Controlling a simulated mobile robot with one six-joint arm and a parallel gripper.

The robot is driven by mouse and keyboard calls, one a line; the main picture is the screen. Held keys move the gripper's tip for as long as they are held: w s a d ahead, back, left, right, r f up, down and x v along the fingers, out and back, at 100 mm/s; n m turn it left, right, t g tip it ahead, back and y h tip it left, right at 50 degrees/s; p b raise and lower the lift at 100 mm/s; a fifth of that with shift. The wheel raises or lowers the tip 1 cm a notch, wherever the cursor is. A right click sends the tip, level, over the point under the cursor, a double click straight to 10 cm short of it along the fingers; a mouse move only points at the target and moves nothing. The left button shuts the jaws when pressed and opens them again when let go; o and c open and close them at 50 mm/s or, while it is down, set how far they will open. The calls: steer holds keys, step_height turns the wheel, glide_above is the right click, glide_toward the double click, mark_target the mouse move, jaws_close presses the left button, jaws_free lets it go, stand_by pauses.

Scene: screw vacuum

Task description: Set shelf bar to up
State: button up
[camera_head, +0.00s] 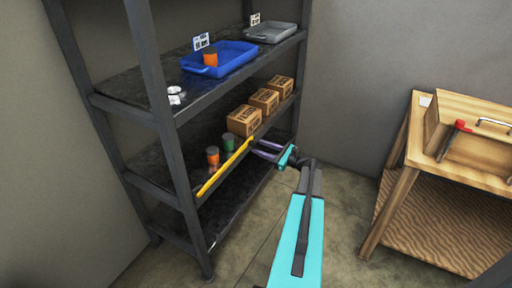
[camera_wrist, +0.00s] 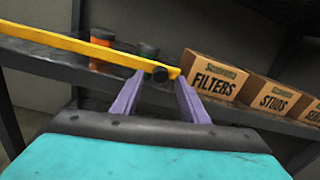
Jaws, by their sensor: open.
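The shelf bar (camera_head: 224,168) is a yellow bar running along the front edge of the middle shelf, roughly in line with that edge. My gripper (camera_head: 262,149) is at the bar's far end in the head view. Its purple fingers are open.
Behind the bar on the middle shelf (camera_head: 190,165) stand an orange can (camera_head: 212,157), a green can (camera_head: 228,144) and cardboard boxes (camera_head: 243,121). A blue tray (camera_head: 235,57) is on the shelf above. A wooden workbench (camera_head: 410,150) stands right; floor between is clear.

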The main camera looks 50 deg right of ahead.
steer(key=shift+x, duration=1.3)
